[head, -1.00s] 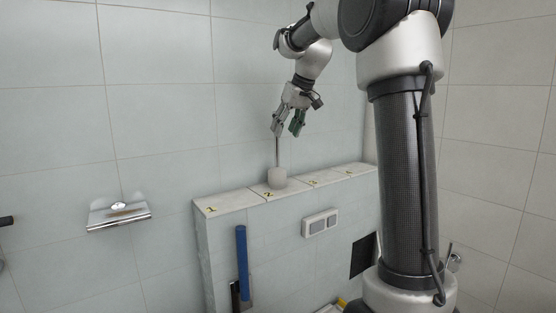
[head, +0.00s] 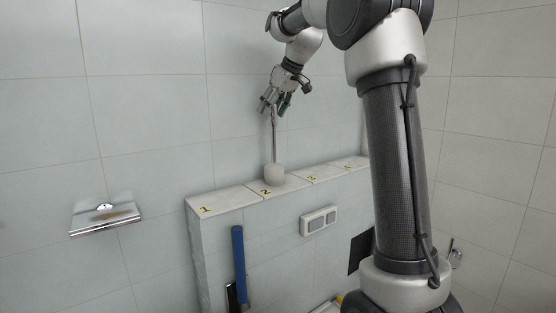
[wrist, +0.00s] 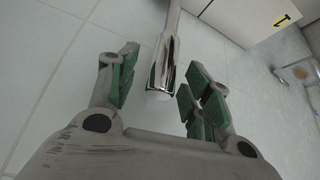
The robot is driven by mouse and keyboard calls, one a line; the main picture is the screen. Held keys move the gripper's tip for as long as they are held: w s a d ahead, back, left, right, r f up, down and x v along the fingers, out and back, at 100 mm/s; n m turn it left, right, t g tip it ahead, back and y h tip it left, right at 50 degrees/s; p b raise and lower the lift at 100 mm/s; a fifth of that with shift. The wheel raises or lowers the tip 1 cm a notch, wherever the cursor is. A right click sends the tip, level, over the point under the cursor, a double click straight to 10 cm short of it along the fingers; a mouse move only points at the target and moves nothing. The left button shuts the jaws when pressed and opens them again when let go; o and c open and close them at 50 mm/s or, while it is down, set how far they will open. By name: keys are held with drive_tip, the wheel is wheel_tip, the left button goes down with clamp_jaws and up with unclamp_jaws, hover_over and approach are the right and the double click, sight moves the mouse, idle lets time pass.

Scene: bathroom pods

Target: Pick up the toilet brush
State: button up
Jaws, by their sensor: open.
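The toilet brush (head: 274,146) stands upright in its pale round holder (head: 274,174) on the ledge, on the tile marked 2. Its thin metal handle rises to my gripper. My gripper (head: 273,108) is open and points down at the top of the handle in the head view. In the wrist view, the shiny handle (wrist: 169,60) reaches in from the top, and its end lies between the open green-padded fingers (wrist: 153,88). A gap shows on the left side of the handle; it lies closer to the right finger. Whether any finger touches it I cannot tell.
The ledge (head: 225,200) has numbered tiles and runs along the tiled wall, close behind the brush. A flush plate (head: 319,220) and a blue upright bar (head: 239,262) are on its front. A chrome paper holder (head: 104,217) is on the left wall. The wrist view also shows the ledge corner (wrist: 245,15).

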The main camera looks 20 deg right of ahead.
drive_tip(key=x, duration=0.3)
drive_tip(key=shift+w+f, duration=0.1)
clamp_jaws()
